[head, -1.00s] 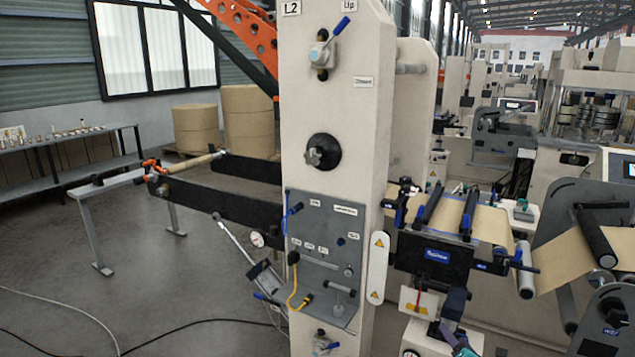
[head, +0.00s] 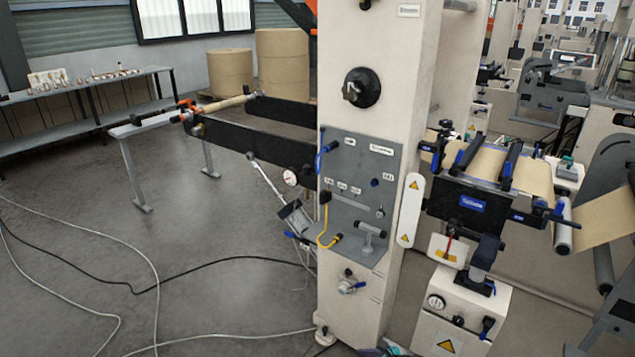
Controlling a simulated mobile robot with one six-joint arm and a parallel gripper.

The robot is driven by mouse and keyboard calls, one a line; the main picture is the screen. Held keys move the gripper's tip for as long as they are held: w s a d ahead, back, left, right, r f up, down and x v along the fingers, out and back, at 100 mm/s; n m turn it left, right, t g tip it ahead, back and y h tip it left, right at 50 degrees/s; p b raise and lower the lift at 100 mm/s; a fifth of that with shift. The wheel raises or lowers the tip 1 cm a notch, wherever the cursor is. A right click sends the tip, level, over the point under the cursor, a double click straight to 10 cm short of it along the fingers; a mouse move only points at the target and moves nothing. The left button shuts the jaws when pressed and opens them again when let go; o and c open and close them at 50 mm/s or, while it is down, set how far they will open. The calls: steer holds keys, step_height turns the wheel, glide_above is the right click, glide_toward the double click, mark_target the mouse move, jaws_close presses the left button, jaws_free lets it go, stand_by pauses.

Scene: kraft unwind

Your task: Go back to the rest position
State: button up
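No gripper can be made out in the head view. A small teal and dark piece (head: 394,350) is cut off at the bottom edge, and I cannot tell what it is. A tall cream machine column (head: 385,90) stands at the centre. It carries a black knob (head: 361,88) and a grey panel (head: 349,215) with a yellow hose (head: 323,226). A black beam (head: 250,145) runs left from the column, and a roller shaft (head: 222,104) with orange ends lies beyond it.
A web unit (head: 474,203) with brown paper stands right of the column, above a cream box (head: 462,318). A long bench (head: 90,95) with small parts stands at the left. Brown paper rolls (head: 283,68) stand behind. Loose cables (head: 150,262) cross the otherwise open floor at lower left.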

steer(key=s+a+f+n+g+h, duration=0.1)
steer(key=s+a+f+n+g, duration=0.1)
steer(key=s+f+n, duration=0.3)
steer(key=s+a+f+n+g+b, duration=0.1)
steer(key=s+a+n+g, duration=0.15)
steer(key=s, duration=0.45)
steer(key=s+a+f+n+g+h, duration=0.1)
steer(key=s+a+f+n+g, duration=0.15)
steer(key=s+f+n, duration=0.35)
steer(key=s+d+r+n+g+h, duration=0.2)
steer(key=s+d+n+g+h, duration=0.3)
steer(key=s+d+n, duration=0.6)
steer(key=s+n, duration=0.2)
steer(key=shift+d+n+h, duration=0.2)
steer(key=shift+n+h, duration=0.1)
steer(key=shift+n, duration=0.05)
